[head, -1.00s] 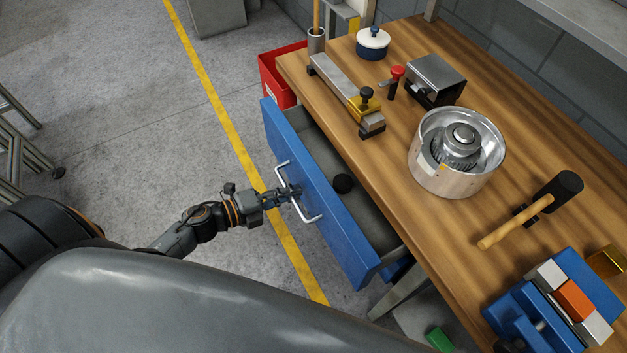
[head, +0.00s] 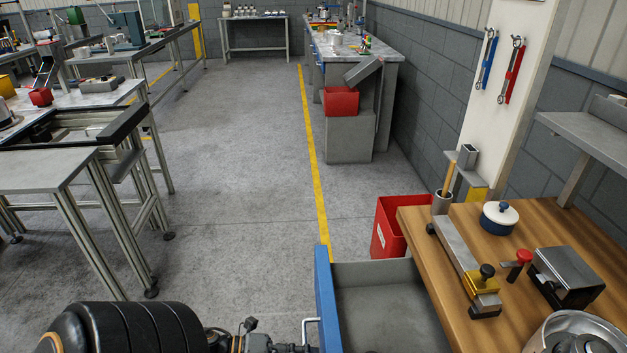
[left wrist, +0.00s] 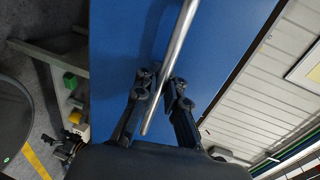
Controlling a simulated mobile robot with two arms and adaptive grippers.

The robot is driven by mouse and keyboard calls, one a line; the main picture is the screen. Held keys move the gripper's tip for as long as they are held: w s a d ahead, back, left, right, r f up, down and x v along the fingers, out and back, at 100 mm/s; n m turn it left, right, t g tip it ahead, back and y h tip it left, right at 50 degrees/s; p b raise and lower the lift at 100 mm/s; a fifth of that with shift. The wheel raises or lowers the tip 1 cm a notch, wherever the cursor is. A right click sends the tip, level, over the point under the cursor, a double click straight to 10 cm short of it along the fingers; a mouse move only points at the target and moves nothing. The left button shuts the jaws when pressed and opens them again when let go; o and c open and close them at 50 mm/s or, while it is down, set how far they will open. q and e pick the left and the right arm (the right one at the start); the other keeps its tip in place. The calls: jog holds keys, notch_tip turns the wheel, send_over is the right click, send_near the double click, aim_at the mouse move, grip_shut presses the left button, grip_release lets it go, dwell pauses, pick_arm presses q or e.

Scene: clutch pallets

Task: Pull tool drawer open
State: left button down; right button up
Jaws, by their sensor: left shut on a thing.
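The tool drawer (head: 385,300) has a blue front and a grey inside, and it stands open under the wooden workbench at the lower middle of the head view. Its metal bar handle (head: 307,330) shows at the bottom edge. In the left wrist view the handle (left wrist: 175,60) crosses the blue front (left wrist: 230,45). My left gripper (left wrist: 160,85) has its two black fingers on either side of the bar and is shut on it. In the head view only part of my left arm shows, at the bottom edge. My right gripper is not in view.
The workbench (head: 420,245) carries a clamp rail (head: 462,258), a blue pot with a white lid (head: 499,217) and a metal block (head: 565,275). A red bin (head: 385,230) stands behind the drawer. The floor (head: 225,200) left of the yellow line is clear, with metal tables further left.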

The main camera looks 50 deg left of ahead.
pick_arm(q)
jog(key=c, duration=1.4)
grip_release()
jog(key=v, duration=1.2)
